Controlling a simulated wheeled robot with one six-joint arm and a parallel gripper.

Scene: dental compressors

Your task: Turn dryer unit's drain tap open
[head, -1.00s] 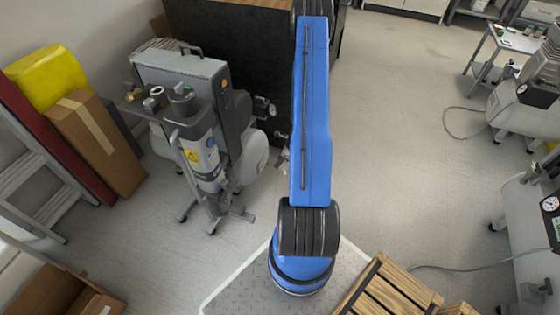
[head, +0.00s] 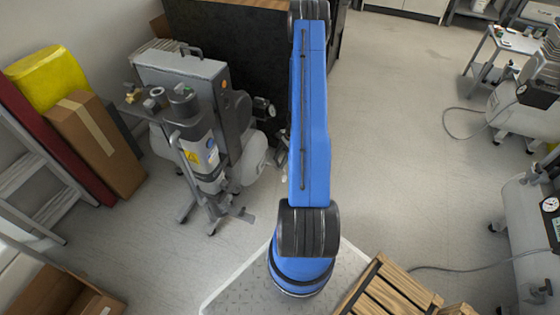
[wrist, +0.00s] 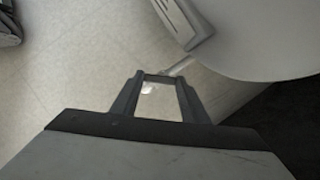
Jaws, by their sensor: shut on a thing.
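The dryer unit (head: 205,150) stands at the left in the head view, a grey cabinet with an upright cylinder and a pale tank (head: 252,155). In the wrist view the pale rounded tank (wrist: 265,35) fills the upper right. A short stub of the drain tap (wrist: 181,67) runs from beside it to my fingertips. My gripper (wrist: 158,78) is shut on the tap; a small pale piece (wrist: 148,89) shows between the fingers. The tap's handle angle is hard to tell. In the head view the grip is tiny and partly hidden by my blue arm.
A dark cabinet (head: 250,70) stands behind the unit. Cardboard boxes (head: 97,140) and a ladder (head: 35,180) lean at the left. A wooden pallet (head: 390,290) lies near the front. Open floor (head: 400,130) lies to the right.

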